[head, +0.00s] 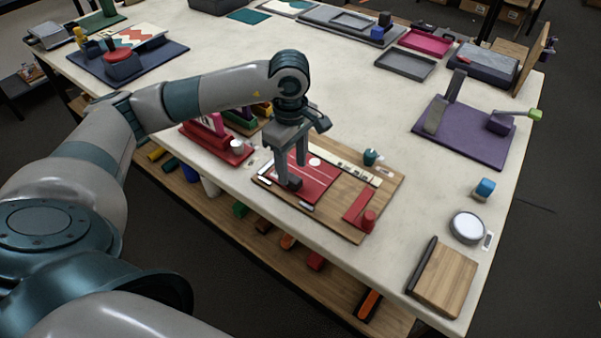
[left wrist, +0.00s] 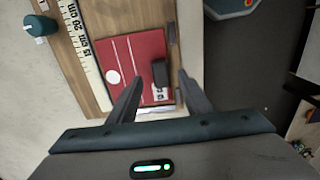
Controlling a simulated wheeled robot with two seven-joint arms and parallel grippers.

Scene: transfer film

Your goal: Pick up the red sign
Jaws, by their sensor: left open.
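The red sign (head: 317,178) is a flat red panel with a white dot and thin white lines. It lies on a wooden board (head: 384,193) near the table's front edge. It also shows in the left wrist view (left wrist: 141,52). A small black block (left wrist: 160,73) sits on the panel near its edge. My left gripper (head: 292,172) points down over the panel, its jaws apart and empty. In the left wrist view the fingertips (left wrist: 161,78) stand either side of the black block; whether they touch the panel I cannot tell. My right gripper is out of view.
A white ruler strip (left wrist: 86,50) runs beside the panel. A red cylinder (head: 369,220) and a teal knob (head: 370,157) stand on the board. A red stand with a white cup (head: 237,146) is to the left.

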